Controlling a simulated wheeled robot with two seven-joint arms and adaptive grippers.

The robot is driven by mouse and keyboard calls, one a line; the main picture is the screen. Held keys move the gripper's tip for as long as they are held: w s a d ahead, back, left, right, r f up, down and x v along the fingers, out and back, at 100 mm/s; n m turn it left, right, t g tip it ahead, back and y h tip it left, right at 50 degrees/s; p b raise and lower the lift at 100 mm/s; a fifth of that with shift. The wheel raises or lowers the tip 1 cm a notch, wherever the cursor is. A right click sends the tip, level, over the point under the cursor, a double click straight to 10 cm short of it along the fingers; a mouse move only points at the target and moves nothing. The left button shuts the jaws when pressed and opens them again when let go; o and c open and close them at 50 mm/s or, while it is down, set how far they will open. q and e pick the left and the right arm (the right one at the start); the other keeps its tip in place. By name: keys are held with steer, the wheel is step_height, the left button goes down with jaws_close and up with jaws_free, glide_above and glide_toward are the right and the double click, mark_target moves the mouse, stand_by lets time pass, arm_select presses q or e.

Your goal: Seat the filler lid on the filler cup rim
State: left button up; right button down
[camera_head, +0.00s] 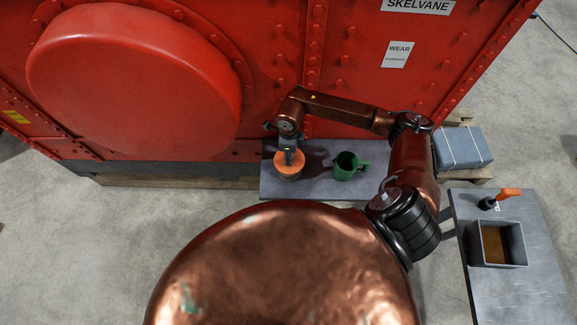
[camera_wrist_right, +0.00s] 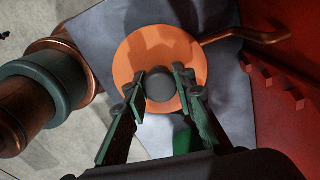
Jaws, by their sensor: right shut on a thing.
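The filler lid (camera_head: 289,159) is an orange disc with a dark round knob on top, which shows from above in the right wrist view (camera_wrist_right: 145,45). My right gripper (camera_head: 288,150) is shut on this knob, with one finger on each side of it (camera_wrist_right: 160,85). The filler cup (camera_head: 289,176) is a brownish round body directly below the lid. The lid covers the rim, so I cannot tell whether it touches or sits a little above it. My left gripper is not in view.
A green mug (camera_head: 346,167) stands right of the cup on the grey slab (camera_head: 310,189). The red housing (camera_head: 270,75) rises close behind. At right, a grey table (camera_head: 520,285) carries an open bin (camera_head: 497,244) and an orange-handled tool (camera_head: 506,194). A blue-grey box (camera_head: 462,148) lies behind.

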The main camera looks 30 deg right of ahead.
steer(key=shift+f+b, duration=0.25)
steer(key=shift+b, duration=0.05)
steer(key=c, duration=1.5)
jaws_free()
steer(key=shift+c, duration=0.2)
step_height(320, 180, up, 12)
